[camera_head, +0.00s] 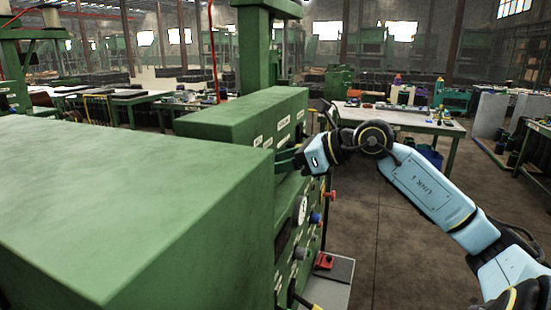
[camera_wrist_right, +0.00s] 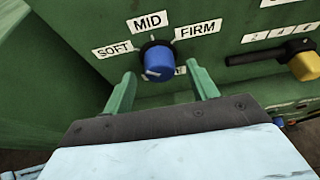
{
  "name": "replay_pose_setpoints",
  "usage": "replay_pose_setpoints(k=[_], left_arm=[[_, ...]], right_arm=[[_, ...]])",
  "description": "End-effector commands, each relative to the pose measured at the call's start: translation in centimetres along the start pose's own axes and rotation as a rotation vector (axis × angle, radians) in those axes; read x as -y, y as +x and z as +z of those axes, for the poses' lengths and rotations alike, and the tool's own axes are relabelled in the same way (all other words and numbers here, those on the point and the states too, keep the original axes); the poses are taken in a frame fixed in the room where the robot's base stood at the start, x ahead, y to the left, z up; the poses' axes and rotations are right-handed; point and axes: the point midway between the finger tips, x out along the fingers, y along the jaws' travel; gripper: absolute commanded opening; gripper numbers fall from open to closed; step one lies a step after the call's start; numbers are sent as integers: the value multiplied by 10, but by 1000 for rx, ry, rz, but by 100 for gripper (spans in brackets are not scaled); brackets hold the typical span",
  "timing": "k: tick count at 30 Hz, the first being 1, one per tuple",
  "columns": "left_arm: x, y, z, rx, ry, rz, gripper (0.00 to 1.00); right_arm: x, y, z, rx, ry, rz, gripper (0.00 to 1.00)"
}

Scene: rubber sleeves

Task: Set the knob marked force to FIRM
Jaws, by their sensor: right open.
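A blue knob (camera_wrist_right: 158,62) on a dark base sits on the green machine panel in the right wrist view. The labels SOFT (camera_wrist_right: 112,50), MID (camera_wrist_right: 148,22) and FIRM (camera_wrist_right: 198,30) fan around it from left to right. A small white mark shows on the knob's lower left; I cannot tell surely which label it is set to. Another label below the knob is mostly hidden. My right gripper (camera_wrist_right: 163,80) is open, with one green finger on each side of the knob's lower part, apart from it. In the head view, this gripper (camera_head: 285,158) is at the panel, which hides the knob.
A black lever with a yellow end (camera_wrist_right: 304,66) and a number scale stands right of the knob. Below my arm, the machine front (camera_head: 290,240) carries a gauge (camera_head: 301,209), another blue knob (camera_head: 315,217) and a red button box (camera_head: 324,260).

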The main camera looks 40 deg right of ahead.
Motion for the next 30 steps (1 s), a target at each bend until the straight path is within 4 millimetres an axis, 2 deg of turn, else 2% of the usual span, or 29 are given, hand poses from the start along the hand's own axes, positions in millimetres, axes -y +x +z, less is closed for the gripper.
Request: replay_pose_setpoints(k=[6,16,26,30], left_arm=[[0,-5,-1,-1,0,0,0],[0,-5,-2,-3,0,0,0],[0,-5,-3,-3,0,0,0],[0,-5,-3,-4,0,1,0]], right_arm=[[0,13,0,1,1,0,58],[0,16,0,0,0,0,58],[0,16,0,0,0,0,16],[0,16,0,0,3,1,14]])
